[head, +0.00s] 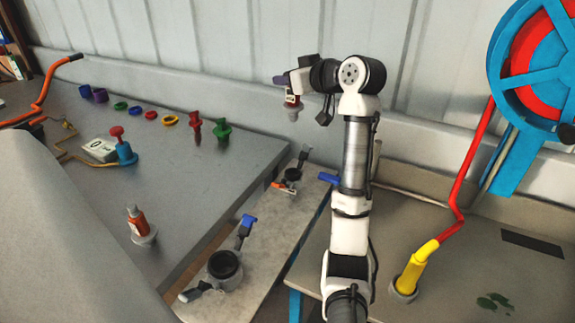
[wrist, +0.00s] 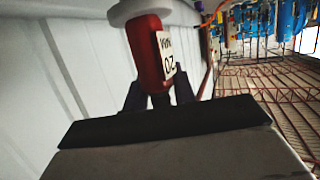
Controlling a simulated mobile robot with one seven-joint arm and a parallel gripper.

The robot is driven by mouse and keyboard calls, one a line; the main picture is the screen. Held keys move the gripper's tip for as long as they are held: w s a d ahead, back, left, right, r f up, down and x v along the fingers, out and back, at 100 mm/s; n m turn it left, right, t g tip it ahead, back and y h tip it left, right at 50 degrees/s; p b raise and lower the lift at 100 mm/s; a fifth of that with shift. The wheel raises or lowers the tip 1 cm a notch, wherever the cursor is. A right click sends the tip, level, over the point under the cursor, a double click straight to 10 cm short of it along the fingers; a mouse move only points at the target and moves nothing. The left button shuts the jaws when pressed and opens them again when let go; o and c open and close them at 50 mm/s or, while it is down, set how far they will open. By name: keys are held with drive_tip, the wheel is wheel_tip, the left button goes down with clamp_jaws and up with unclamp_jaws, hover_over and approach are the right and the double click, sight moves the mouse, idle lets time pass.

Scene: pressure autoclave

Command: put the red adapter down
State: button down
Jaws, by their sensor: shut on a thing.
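My gripper (head: 293,88) is shut on a red adapter (head: 291,100) with a white label and a pale round flange, held in the air beyond the narrow grey bench. In the wrist view the dark fingers of my gripper (wrist: 158,98) close on the adapter's red body (wrist: 150,50); its label shows "20" and the pale flange is at the top of the picture. A similar orange-red adapter (head: 137,222) with a grey flange stands on the left table (head: 215,165).
The narrow bench (head: 275,225) holds two dark round fittings with clamps (head: 224,266). Red and green fittings (head: 222,130), coloured rings (head: 168,120) and a blue part (head: 125,152) sit on the left table. A yellow-ended red pipe (head: 420,262) and blue wheel (head: 535,60) stand right.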

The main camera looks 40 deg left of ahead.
wheel_tip(320, 180, down, 18)
drive_tip(key=p, duration=0.3)
drive_tip(key=shift+d, duration=0.1)
drive_tip(key=shift+f, duration=0.35)
drive_tip(key=shift+f, duration=0.35)
drive_tip(key=c, duration=1.6)
unclamp_jaws()
drive_tip(key=shift+f, duration=0.1)
drive_tip(key=o, duration=0.5)
drive_tip(key=shift+c, duration=0.2)
